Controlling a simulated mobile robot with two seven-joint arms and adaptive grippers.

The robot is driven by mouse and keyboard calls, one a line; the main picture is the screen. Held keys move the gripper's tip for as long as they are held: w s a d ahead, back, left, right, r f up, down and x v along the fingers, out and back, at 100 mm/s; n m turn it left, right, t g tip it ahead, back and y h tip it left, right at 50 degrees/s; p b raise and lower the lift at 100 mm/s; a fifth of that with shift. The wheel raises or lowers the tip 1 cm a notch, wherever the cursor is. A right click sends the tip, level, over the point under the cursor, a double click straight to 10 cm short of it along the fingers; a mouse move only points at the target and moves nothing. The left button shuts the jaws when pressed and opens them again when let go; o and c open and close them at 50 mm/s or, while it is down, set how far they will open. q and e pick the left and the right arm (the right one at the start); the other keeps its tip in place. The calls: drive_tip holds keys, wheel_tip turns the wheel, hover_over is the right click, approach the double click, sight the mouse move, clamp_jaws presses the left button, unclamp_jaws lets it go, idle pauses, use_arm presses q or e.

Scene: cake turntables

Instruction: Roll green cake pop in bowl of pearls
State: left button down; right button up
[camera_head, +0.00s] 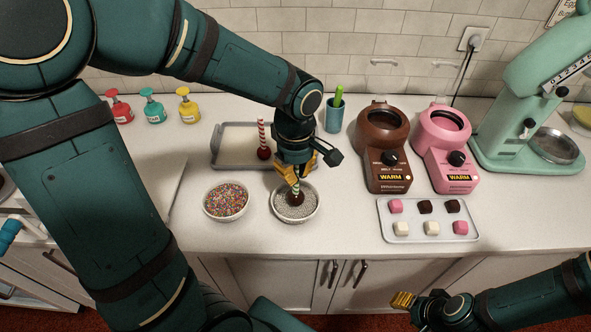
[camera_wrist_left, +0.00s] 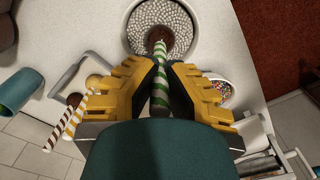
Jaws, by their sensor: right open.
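The green cake pop is a dark brown ball (camera_head: 297,198) on a green-and-white striped stick. My left gripper (camera_head: 297,172) is shut on the stick (camera_wrist_left: 160,80) and holds it ball-down over the bowl of pearls (camera_head: 313,214). The ball (camera_wrist_left: 160,38) is down at the silvery pearls inside the white bowl (camera_wrist_left: 133,10). Whether it presses into them I cannot tell. My right gripper (camera_head: 404,301) is open and empty at the lower right, in front of the counter.
A bowl of coloured sprinkles (camera_head: 226,201) stands left of the pearls. A blue cup (camera_head: 334,117), brown melter (camera_head: 386,150), pink melter (camera_head: 443,150) and candy tray (camera_head: 430,228) stand to the right.

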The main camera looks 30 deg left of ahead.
use_arm(q)
drive_tip(key=shift+f, duration=0.15)
drive_tip(key=shift+f+b, duration=0.45)
drive_tip(key=shift+b, duration=0.05)
